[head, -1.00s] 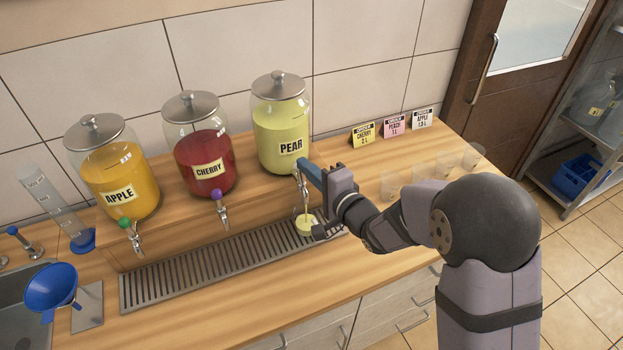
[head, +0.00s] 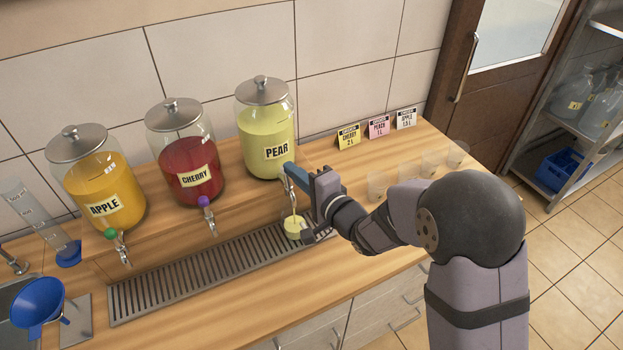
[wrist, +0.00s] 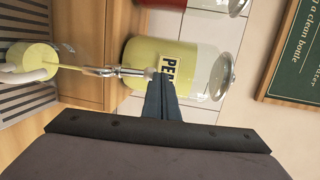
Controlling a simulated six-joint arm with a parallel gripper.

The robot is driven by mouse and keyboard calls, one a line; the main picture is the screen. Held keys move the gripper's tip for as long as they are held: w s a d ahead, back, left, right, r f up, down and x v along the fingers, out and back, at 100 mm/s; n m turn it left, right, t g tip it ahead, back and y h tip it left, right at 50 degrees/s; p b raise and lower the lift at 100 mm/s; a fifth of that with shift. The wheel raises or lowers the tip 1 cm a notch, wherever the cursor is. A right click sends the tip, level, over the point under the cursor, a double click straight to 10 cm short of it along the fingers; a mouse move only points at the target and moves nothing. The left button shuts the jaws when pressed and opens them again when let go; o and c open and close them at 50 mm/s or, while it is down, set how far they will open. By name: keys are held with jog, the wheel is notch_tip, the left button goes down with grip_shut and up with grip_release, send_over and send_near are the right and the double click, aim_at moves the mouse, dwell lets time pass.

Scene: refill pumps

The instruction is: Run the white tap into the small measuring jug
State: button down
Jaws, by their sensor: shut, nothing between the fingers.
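The pear dispenser (head: 266,140) holds pale yellow-green liquid. Its metal tap (wrist: 125,72) has a white knob (wrist: 151,72), mostly hidden in the head view. A thin pale stream runs from the spout into the small measuring jug (head: 294,228) on the drip tray (head: 170,275). In the wrist view the jug (wrist: 36,60) shows pale yellow liquid, with its white handle towards the camera; its exact level cannot be read. My gripper (head: 288,168) is shut and empty, its fingertips at the tap's knob; in the wrist view its blue fingers (wrist: 160,85) reach the knob.
Apple (head: 98,185) and cherry (head: 185,155) dispensers stand to the left on the wooden shelf. Order cards (head: 378,127) and several clear cups (head: 408,170) are on the right. A blue funnel (head: 40,302) is at the front left. The counter before the tray is clear.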

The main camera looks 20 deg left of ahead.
jog(key=s+d+r, duration=0.6)
jog(key=d+r, duration=0.1)
jog(key=d, duration=0.2)
jog(key=shift+s+d, duration=0.25)
jog(key=shift+d, duration=0.05)
jog(key=shift+r, duration=0.15)
dwell(0.5)
